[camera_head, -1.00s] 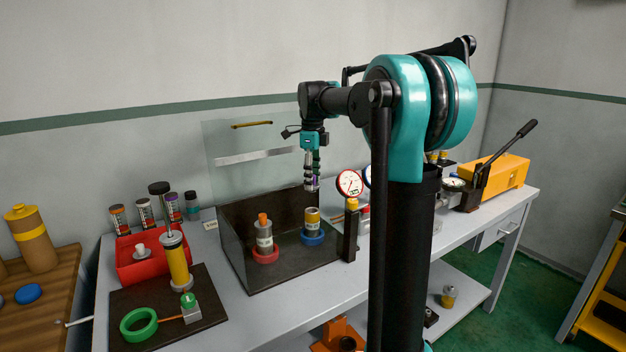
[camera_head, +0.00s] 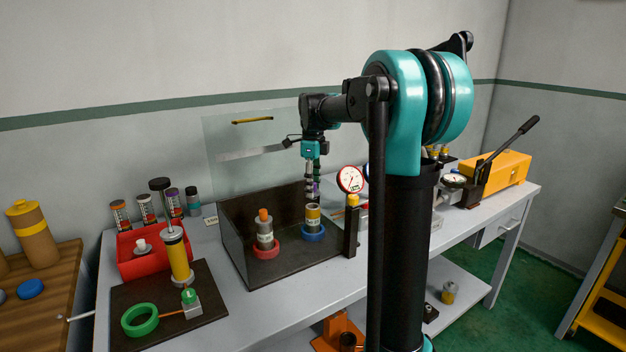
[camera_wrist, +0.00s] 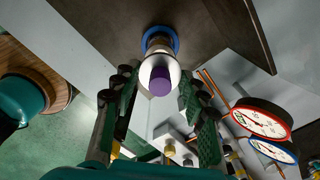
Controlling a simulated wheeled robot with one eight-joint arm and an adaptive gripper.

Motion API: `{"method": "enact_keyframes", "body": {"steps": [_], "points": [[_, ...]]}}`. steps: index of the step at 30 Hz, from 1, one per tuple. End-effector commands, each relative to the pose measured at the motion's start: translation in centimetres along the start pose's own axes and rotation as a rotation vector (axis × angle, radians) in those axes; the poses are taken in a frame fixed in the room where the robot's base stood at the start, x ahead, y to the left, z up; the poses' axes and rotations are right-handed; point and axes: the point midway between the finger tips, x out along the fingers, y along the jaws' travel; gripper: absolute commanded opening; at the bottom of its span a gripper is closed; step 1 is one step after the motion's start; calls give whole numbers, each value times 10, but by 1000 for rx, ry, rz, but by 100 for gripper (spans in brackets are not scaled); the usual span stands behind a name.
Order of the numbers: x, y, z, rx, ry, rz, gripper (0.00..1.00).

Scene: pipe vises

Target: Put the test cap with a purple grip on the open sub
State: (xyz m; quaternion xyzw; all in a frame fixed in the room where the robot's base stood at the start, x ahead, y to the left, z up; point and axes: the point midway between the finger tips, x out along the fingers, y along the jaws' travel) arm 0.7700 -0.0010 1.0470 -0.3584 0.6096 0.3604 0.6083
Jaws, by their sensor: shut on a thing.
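My gripper (camera_head: 313,193) is shut on the test cap's purple grip (camera_head: 317,187), pointing straight down. The wrist view shows the purple grip (camera_wrist: 160,80) between the fingers, with the cap's pale round body (camera_wrist: 158,66) under it. The open sub (camera_head: 312,215), grey with a yellow band, stands upright in a blue ring (camera_head: 313,233) in the dark tray. The cap is right over this sub; I cannot tell whether they touch. In the wrist view the cap hides the sub's top, and the blue ring (camera_wrist: 160,36) shows beyond.
Another sub (camera_head: 264,232) with an orange top stands in a red ring (camera_head: 265,249) to the left. A gauge (camera_head: 350,179) on a dark post (camera_head: 351,235) stands close on the right. A clear panel (camera_head: 245,150) stands behind.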

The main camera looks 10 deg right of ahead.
Motion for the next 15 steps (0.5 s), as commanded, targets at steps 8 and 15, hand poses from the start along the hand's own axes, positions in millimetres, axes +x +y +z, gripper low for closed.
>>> {"method": "enact_keyframes", "body": {"steps": [8, 15], "points": [[15, 0, 0, 0, 0, 0, 10], [18, 0, 0, 0, 0, 0, 10]]}}
